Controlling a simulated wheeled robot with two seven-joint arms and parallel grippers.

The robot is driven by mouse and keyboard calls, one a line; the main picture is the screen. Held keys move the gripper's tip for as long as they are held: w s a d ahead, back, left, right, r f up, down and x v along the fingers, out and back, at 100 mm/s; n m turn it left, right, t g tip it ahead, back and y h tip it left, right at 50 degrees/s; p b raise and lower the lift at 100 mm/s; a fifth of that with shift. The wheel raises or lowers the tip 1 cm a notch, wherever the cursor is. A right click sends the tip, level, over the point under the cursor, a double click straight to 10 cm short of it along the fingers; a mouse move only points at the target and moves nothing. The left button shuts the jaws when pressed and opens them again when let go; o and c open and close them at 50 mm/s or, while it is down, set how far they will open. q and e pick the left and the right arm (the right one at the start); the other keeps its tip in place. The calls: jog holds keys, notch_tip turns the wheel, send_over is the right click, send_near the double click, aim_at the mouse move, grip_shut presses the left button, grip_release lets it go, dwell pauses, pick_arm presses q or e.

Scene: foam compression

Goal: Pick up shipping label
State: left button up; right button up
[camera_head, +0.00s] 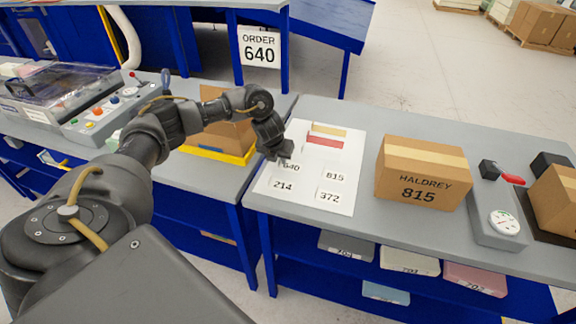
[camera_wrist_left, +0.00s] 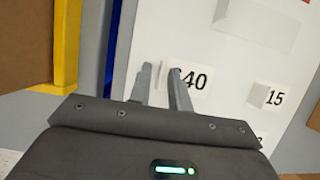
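A white sheet (camera_head: 340,150) on the right-hand table bears several small number labels. The 640 label (camera_head: 291,168) is at the sheet's left, with 815 (camera_head: 334,176), 214 (camera_head: 283,185) and 372 (camera_head: 329,197) around it. My left gripper (camera_head: 285,154) is just above the 640 label's upper left. In the left wrist view, my left gripper (camera_wrist_left: 160,72) has its fingers a little apart with sheet visible between them. One finger covers the first digit of the 640 label (camera_wrist_left: 193,80). Whether it touches the label is unclear. My right gripper is out of view.
A sign (camera_head: 259,47) reads "ORDER 640". A cardboard box (camera_head: 423,175) marked HALDREY 815 stands right of the sheet, before a gauge device (camera_head: 497,215). A yellow-edged tray (camera_head: 215,154) with a carton (camera_head: 222,132) is left, across a gap between tables.

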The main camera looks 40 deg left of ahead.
pick_arm(q)
grip_shut()
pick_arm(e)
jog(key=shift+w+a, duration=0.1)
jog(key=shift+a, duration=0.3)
pick_arm(q)
jog(key=shift+r, duration=0.15)
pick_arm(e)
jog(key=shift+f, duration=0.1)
